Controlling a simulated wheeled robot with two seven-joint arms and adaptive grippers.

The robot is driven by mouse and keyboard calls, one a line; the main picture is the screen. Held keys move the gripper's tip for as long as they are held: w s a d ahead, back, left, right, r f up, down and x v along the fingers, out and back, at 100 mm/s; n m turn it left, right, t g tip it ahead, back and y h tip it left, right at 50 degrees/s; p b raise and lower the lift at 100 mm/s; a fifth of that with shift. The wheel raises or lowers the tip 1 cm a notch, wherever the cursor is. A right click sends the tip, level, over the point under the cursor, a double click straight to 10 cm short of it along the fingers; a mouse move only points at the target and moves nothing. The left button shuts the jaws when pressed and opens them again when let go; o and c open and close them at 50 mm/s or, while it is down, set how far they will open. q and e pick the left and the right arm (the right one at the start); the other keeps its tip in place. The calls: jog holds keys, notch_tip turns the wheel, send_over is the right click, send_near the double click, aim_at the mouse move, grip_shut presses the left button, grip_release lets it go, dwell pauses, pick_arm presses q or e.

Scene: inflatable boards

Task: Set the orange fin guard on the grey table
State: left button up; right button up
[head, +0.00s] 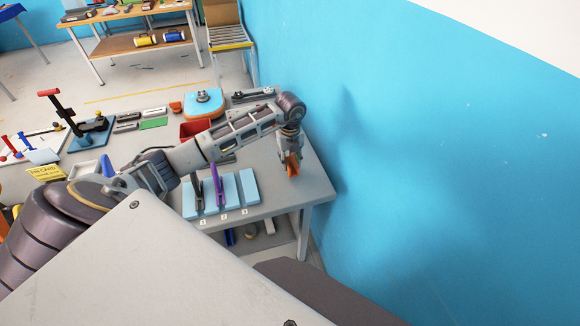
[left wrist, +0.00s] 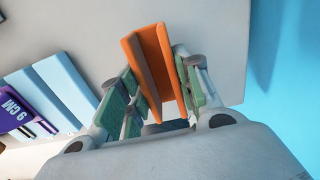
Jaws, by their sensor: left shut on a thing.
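The orange fin guard (head: 293,165) is held in my left gripper (head: 291,154) over the right part of the grey table (head: 311,180), near its right end. In the left wrist view the orange guard (left wrist: 150,65) sits between the two finger pads of my left gripper (left wrist: 155,95), which is shut on it. The grey table (left wrist: 110,20) lies behind it in that view. I cannot tell whether the guard touches the tabletop. My right gripper is not in view.
Light-blue blocks (head: 249,187) stand at the table's front, with a purple fin (head: 218,183) among them. A red bin (head: 195,128) and a blue board with an orange piece (head: 204,103) are farther back. The blue wall (head: 420,150) borders the table's right side.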

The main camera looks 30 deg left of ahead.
pick_arm(q)
jog(key=shift+f+p, duration=0.3)
jog(key=shift+f, duration=1.55)
jog(key=shift+f, duration=0.15)
jog(key=o, duration=0.9)
jog(key=shift+c, duration=0.2)
notch_tip(320, 180, up, 12)
jog(key=b, duration=0.2)
